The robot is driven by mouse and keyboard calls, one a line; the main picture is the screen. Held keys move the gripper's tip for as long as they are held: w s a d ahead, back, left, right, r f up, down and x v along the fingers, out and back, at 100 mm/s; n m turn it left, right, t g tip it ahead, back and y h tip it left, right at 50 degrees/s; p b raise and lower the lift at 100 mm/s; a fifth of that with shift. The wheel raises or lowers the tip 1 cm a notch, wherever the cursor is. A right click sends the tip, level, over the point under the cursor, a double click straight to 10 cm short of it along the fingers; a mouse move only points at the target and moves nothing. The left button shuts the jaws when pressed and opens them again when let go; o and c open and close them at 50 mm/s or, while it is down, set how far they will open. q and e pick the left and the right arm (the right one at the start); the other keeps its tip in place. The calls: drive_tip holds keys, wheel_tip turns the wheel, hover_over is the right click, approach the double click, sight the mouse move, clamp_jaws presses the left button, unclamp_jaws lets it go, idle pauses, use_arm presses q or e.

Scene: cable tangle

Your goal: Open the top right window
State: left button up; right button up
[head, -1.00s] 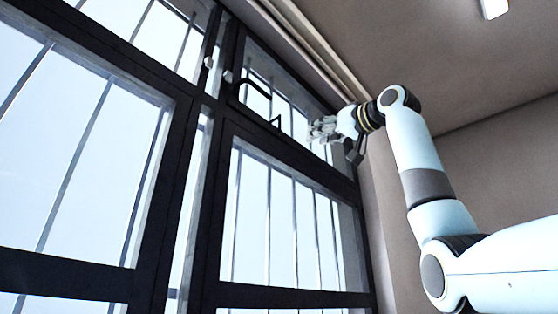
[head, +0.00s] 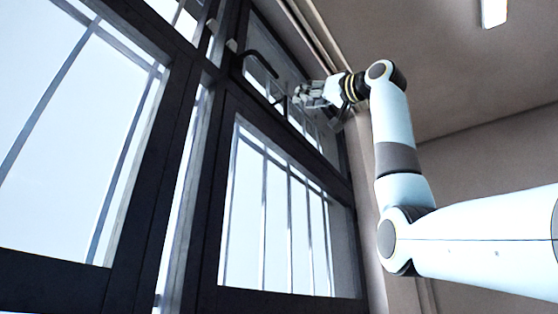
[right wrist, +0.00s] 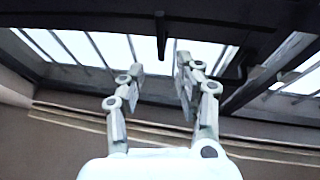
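The top right window (head: 283,78) is a dark-framed pane high on the window wall in the head view. A dark curved bar handle (head: 262,62) is on its left part, and a smaller dark hook-like piece (head: 283,103) sits lower. My right gripper (head: 299,95) is in front of this window, right of the curved bar and close to the hook-like piece. Whether it touches is unclear. In the right wrist view its two fingers (right wrist: 160,66) stand apart with nothing between them; a short dark bar (right wrist: 160,35) shows beyond the gap. My left gripper is out of view.
A larger barred window (head: 275,215) lies below, with a dark frame between. Another big pane (head: 75,130) is at the left. The ceiling (head: 420,50) is above right, and a brown wall (head: 480,155) is at the right.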

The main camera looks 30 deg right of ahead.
sight(286, 102)
drive_tip(key=p+x, duration=0.4)
drive_tip(key=x, duration=0.4)
drive_tip(key=shift+w+a+r, duration=0.1)
drive_tip(key=shift+w+r, duration=0.1)
drive_tip(key=shift+r, duration=0.1)
drive_tip(key=shift+w, duration=0.1)
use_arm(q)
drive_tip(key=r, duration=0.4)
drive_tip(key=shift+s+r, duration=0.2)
use_arm(e)
drive_tip(key=shift+w, duration=0.1)
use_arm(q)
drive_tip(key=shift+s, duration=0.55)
use_arm(e)
drive_tip(key=shift+a, duration=0.1)
clamp_jaws()
